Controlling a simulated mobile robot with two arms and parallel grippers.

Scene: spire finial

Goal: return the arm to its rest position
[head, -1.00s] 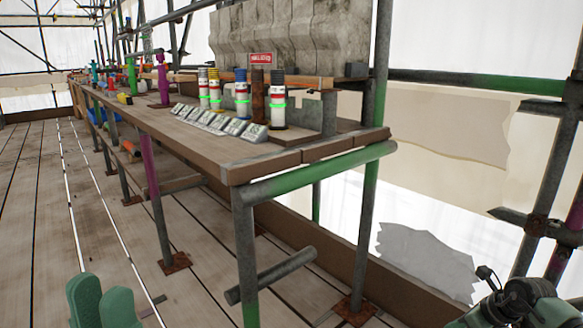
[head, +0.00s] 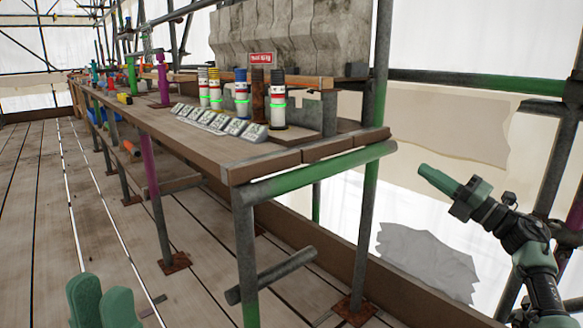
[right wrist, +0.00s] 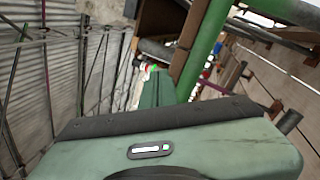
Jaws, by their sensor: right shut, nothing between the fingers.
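My right arm is raised at the right of the head view. Its green gripper (head: 426,172) points up and left, shut and empty, in the open space to the right of the bench end. In the right wrist view the green gripper body fills the bottom, with the fingers (right wrist: 155,90) beyond it close to a green pole. My left gripper (head: 103,300) shows only as two green fingertips at the bottom left of the head view, above the plank floor. The rest of it is out of frame, and I cannot tell whether its fingers touch.
A long wooden bench (head: 265,168) on scaffold poles runs away to the left. The plank floor at left is clear.

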